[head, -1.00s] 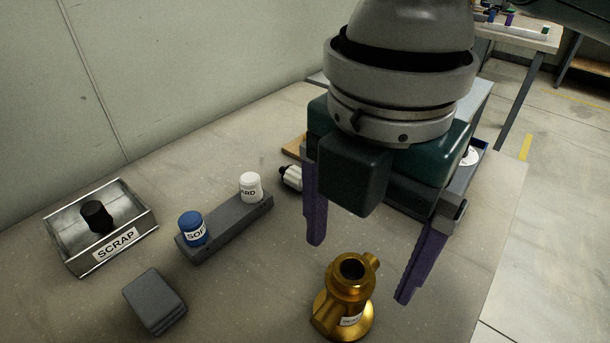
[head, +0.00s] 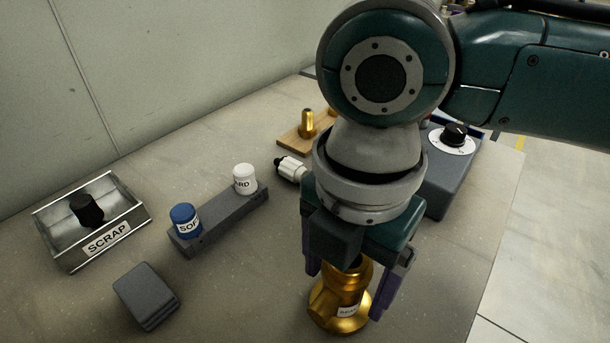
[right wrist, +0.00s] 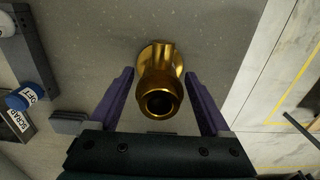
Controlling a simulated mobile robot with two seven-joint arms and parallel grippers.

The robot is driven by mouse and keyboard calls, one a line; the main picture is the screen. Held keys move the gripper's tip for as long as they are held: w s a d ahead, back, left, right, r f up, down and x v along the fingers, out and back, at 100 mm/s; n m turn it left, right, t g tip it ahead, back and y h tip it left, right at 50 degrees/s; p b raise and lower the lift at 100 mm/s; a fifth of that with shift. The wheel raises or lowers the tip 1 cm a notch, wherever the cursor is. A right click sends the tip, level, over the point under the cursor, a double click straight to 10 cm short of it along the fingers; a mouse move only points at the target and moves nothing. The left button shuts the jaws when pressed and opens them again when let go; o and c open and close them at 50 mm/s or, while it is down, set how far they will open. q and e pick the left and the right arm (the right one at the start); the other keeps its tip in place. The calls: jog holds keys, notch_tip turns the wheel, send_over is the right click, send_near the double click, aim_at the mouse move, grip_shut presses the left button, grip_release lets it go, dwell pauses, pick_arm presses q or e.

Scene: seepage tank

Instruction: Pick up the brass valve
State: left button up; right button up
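The brass valve (head: 341,300) stands upright on the table at the front, with a white label on its body. My right gripper (head: 342,292) is open and pointing down over it, one purple finger on each side. In the right wrist view the valve (right wrist: 160,92) lies between the two spread fingers (right wrist: 160,104), with gaps on both sides. The valve's top is partly hidden behind the gripper in the head view. My left gripper is not in view.
A scrap tray (head: 133,216) with a black piece inside, a grey block holding a blue cap (head: 185,220) and a white cap (head: 244,178), and a grey slab (head: 146,296) are to the left. A grey box with a dial (head: 453,138) stands behind. Table is clear around the valve.

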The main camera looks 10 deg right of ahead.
grip_shut()
dwell(0.4)
